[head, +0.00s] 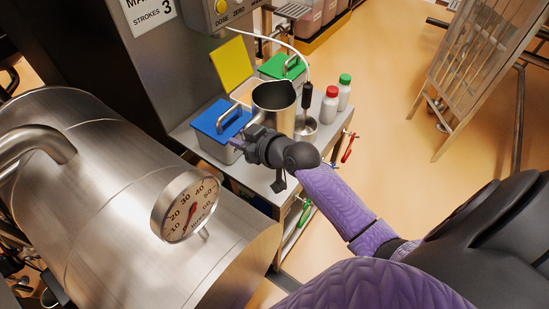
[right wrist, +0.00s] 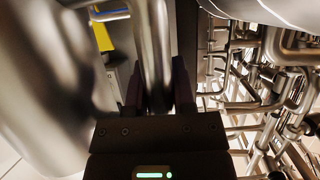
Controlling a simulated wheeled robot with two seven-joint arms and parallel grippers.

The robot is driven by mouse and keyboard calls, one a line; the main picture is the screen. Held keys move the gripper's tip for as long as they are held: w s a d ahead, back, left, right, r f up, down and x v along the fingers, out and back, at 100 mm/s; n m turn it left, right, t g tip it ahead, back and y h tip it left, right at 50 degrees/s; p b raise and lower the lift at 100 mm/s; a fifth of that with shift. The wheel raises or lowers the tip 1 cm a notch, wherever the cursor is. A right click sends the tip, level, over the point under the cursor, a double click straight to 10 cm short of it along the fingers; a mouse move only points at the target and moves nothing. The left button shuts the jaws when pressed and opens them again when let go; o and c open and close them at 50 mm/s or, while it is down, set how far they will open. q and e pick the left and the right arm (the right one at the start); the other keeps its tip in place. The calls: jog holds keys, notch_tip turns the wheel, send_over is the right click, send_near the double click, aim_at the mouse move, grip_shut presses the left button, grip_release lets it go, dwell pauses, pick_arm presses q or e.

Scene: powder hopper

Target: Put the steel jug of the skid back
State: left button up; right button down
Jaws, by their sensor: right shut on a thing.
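The steel jug (head: 273,122) is upright or nearly so over the grey bench (head: 262,180), among the lidded bins. Its open mouth and dark inside show in the head view. My right gripper (head: 246,143) is at the near side of the jug. In the right wrist view the fingers (right wrist: 157,88) are shut on the jug's steel handle (right wrist: 150,45), with a curved steel body (right wrist: 45,80) close on the left. The arm and gripper hide the jug's lower part, so I cannot tell whether its base touches the bench. My left gripper is not in view.
A blue-lidded bin (head: 219,118) stands left of the jug, a green-lidded bin (head: 283,66) behind. A raised yellow panel (head: 232,62), a small steel cup (head: 306,129), a red-capped bottle (head: 329,106) and a green-capped bottle (head: 344,92) are close by. A steel vessel with a gauge (head: 187,206) fills the left.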

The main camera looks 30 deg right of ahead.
notch_tip(320, 180, down, 11)
jog(key=b, duration=0.5)
jog(key=shift+b, duration=0.4)
jog(key=shift+c, duration=2.2)
grip_release()
jog(key=shift+w, duration=0.1)
jog(key=p+v, duration=0.4)
jog(key=v, duration=0.8)
jog(key=shift+a+r, duration=0.1)
jog(key=shift+a, duration=0.05)
